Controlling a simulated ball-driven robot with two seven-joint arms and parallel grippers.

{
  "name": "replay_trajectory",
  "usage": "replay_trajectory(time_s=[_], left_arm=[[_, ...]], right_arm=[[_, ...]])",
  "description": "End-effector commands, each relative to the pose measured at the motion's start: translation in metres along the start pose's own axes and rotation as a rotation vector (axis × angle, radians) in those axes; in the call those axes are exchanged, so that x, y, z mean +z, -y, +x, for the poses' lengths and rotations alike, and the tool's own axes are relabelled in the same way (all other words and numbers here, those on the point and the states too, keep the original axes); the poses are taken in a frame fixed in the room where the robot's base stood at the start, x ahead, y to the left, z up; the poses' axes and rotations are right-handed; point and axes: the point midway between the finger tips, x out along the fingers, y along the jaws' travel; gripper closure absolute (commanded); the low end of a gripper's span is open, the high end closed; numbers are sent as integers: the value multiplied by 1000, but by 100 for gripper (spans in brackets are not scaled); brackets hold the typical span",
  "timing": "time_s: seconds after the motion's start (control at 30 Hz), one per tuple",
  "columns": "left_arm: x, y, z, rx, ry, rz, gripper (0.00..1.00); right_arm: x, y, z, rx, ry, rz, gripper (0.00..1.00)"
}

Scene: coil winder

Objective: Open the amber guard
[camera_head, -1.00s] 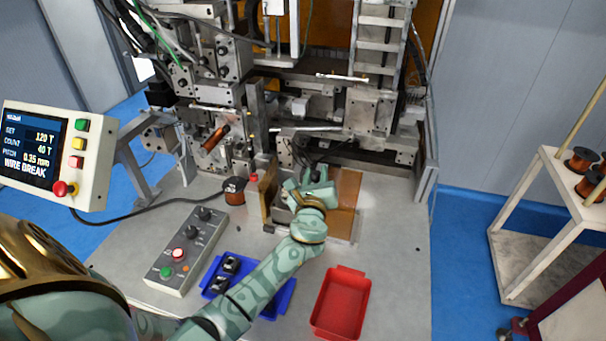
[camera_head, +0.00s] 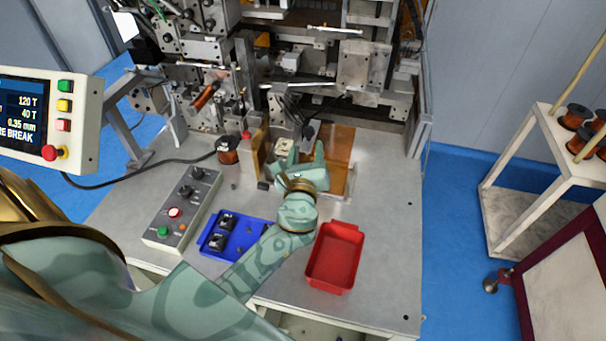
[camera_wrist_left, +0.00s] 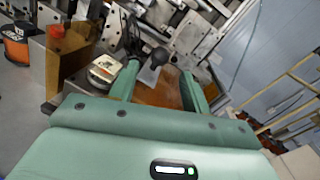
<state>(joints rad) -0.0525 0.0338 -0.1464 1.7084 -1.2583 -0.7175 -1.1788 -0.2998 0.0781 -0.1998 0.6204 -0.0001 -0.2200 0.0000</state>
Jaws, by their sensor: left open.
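The amber guard shows as a see-through amber panel (camera_head: 340,150) right of my left gripper, with an upright amber panel (camera_head: 252,158) to the left. In the left wrist view, an amber sheet (camera_wrist_left: 158,93) lies between and beyond the fingers, and the upright panel (camera_wrist_left: 66,72) stands at left. A dark round knob on a stem (camera_head: 308,132) rises just beyond my left gripper (camera_head: 300,152). The left wrist view shows that knob (camera_wrist_left: 159,56) past the open fingertips (camera_wrist_left: 159,75), with nothing gripped. Contact cannot be told. My right gripper is not in view.
A blue tray (camera_head: 247,252) with dark parts and a red tray (camera_head: 334,258) sit in front. A button box (camera_head: 183,208) and a copper spool (camera_head: 228,151) stand left. Winder machinery (camera_head: 364,62) fills the back. The bench's front right (camera_head: 388,280) is clear.

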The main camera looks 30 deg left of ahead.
Motion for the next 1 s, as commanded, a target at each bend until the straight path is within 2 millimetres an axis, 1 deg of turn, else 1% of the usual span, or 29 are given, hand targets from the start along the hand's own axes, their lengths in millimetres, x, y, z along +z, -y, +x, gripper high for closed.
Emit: replay_trajectory(time_s=[0.03,0.1,0.2,0.3,0.4,0.53,1.0], left_arm=[[-2,-1,-15,2,-3,-1,52],[-2,-1,-33,1,-3,-2,52],[-2,-1,-55,2,-2,0,52],[-2,-1,-71,1,-2,0,52],[-2,-1,-80,2,-1,1,52],[0,0,-85,1,0,1,52],[0,0,-85,1,0,1,52]], right_arm=[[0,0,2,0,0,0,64],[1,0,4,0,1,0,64],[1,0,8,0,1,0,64],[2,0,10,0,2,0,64],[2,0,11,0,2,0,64],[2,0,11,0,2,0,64],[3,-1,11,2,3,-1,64]])
